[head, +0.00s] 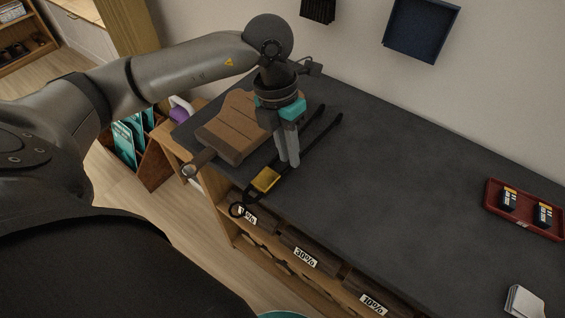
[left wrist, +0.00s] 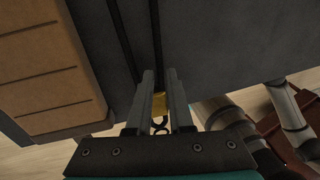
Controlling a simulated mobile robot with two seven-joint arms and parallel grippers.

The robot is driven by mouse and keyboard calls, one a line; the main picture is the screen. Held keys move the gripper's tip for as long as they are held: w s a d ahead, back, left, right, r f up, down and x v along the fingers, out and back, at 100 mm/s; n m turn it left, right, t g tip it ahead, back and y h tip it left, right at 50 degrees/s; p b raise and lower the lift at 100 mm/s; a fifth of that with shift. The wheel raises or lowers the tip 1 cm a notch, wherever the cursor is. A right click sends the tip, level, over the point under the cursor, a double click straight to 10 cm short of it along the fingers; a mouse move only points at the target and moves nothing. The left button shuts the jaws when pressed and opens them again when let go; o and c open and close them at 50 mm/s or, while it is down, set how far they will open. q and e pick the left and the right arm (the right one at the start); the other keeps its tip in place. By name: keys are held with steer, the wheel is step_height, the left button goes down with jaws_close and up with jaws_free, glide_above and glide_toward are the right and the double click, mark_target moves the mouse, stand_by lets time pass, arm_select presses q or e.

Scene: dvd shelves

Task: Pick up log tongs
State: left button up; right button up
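The log tongs (head: 265,180) lie on the dark tabletop near its front left edge. They have two long black arms and a yellow middle piece, with a black loop end at the table's front edge. In the left wrist view the yellow piece (left wrist: 159,104) shows between my fingers. My left gripper (head: 288,163) points down over the tongs, just beyond the yellow piece. In the left wrist view its fingers (left wrist: 159,75) are apart, with one black arm running through the gap; contact cannot be told. My right gripper is out of view.
A brown slatted wooden object (head: 233,127) lies close left of the tongs. A red tray (head: 523,210) with dark items and a white stack (head: 524,302) are at the right. The middle of the dark tabletop (head: 400,190) is clear. Percent-labelled bins sit below the front edge.

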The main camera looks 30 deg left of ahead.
arm_select(q)
steer(key=shift+d+f, duration=0.15)
steer(key=shift+f, duration=0.55)
steer(key=shift+c, duration=0.2)
jaws_close()
stand_by(0.8)
